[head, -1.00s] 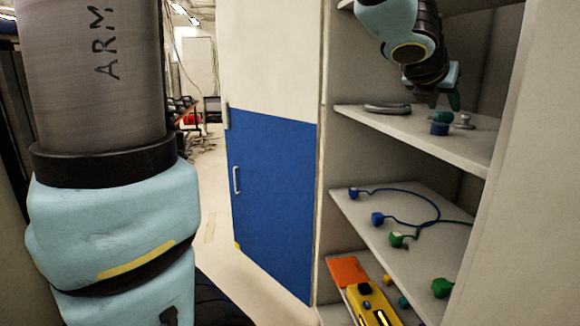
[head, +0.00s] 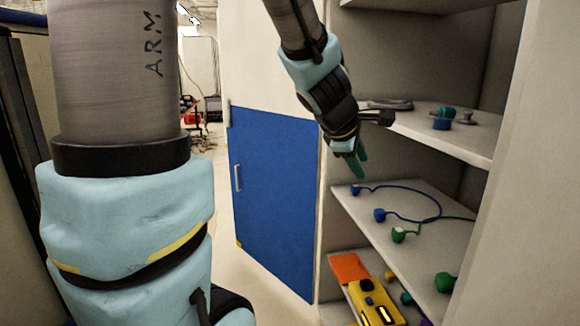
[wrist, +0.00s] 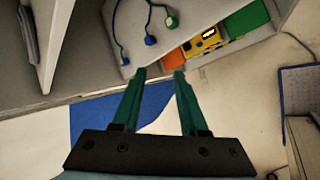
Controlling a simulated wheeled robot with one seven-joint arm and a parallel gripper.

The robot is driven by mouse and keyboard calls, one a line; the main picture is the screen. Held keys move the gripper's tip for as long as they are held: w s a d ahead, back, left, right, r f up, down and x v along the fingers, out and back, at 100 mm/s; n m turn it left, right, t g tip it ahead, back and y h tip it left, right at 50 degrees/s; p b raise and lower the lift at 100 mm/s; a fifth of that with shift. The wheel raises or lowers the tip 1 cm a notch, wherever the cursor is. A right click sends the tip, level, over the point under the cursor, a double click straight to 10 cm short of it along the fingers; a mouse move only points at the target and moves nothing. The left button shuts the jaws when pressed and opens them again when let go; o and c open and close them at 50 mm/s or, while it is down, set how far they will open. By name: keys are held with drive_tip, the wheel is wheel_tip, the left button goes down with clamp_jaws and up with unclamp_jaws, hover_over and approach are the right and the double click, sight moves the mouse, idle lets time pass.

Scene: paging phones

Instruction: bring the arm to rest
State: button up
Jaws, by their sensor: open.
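My gripper (head: 356,164) hangs in front of the open shelf unit in the head view, near the left edge of the shelves and beside the blue-and-white door. Its green fingers point down. In the wrist view my gripper (wrist: 160,75) shows two green fingers spread apart with nothing between them. It is open and empty. My arm comes down from the top of the head view to the gripper, and a grey and light-blue link of mine fills the left.
The upper shelf (head: 470,138) holds a blue-and-green piece (head: 441,122) and a grey knob. The middle shelf (head: 425,250) holds blue and green corded pieces. Below are a yellow device (head: 375,300) and an orange block (head: 350,268). The blue door panel (head: 275,190) stands left.

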drive_tip(key=s+a+f+m+g+y, duration=0.1)
drive_tip(key=s+a+f+m, duration=0.2)
drive_tip(key=a, duration=0.4)
drive_tip(key=s+a+f+m+g+y, duration=0.2)
drive_tip(key=s+a+f+m, duration=0.1)
drive_tip(key=a+f+m, duration=0.3)
drive_tip(key=s+a+f+m+g+y+b, duration=0.1)
drive_tip(key=s+a+f+m+y, duration=0.1)
drive_tip(key=a, duration=0.6)
wheel_tip(320, 180, down, 3)
drive_tip(key=s+m, duration=0.1)
drive_tip(key=m, duration=0.1)
drive_tip(key=shift+s+a+f+m+g, duration=0.15)
drive_tip(key=shift+s+a+m+g, duration=0.05)
drive_tip(key=shift+a+m+g, duration=0.2)
